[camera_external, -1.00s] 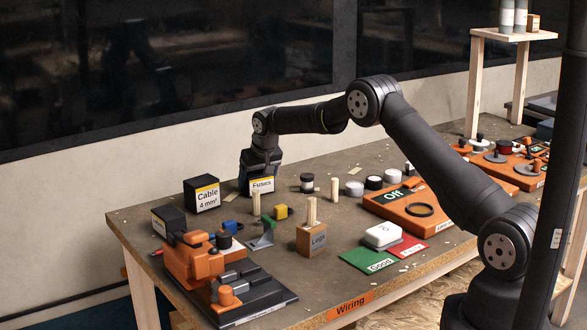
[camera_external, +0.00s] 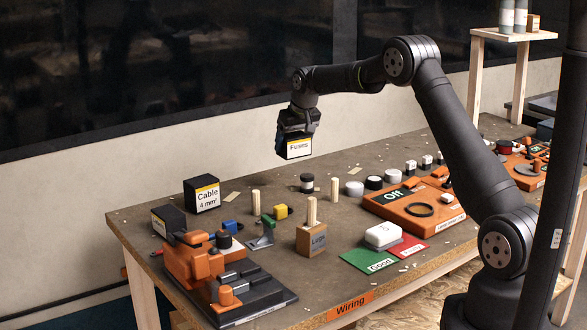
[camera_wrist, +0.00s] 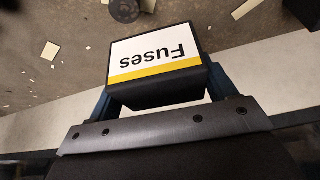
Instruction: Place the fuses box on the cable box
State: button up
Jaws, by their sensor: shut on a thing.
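The fuses box (camera_external: 298,149) is a small dark box with a white and yellow label. My gripper (camera_external: 294,137) is shut on it and holds it in the air above the back of the table. In the wrist view the fuses box (camera_wrist: 156,57) sits between the fingers, its label facing the camera and upside down. The cable box (camera_external: 202,195) is a black box labelled "Cable 4 mm²" and stands on the table at the back left. Its top is bare. The held box is up and to the right of it, well apart.
Another dark box (camera_external: 168,220) stands in front of the cable box. An orange clamp device (camera_external: 195,262) is at the front left. Wooden pegs (camera_external: 256,203), coloured blocks and a "Logs" block (camera_external: 311,238) stand mid-table. The wall runs along the table's back edge.

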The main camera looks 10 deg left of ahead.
jog(key=s+a+r+n+g+y, duration=0.1)
jog(key=s+a+r+n, duration=0.25)
jog(key=s+a, duration=0.2)
jog(key=s+a+r+n+g, duration=0.1)
jog(key=s+a+r+n, duration=0.1)
jog(key=s+a+r, duration=0.4)
send_near(196, 178)
jog(key=shift+w+a+f, duration=0.1)
jog(key=shift+w+a, duration=0.25)
jog(key=shift+a, duration=0.1)
jog(key=shift+s+a+f, duration=0.2)
jog(key=shift+a+f, duration=0.05)
jog(key=shift+a, duration=0.05)
jog(key=shift+f, duration=1.95)
jog(key=shift+f, duration=0.15)
jog(key=o, duration=1.1)
jog(key=shift+c, duration=0.2)
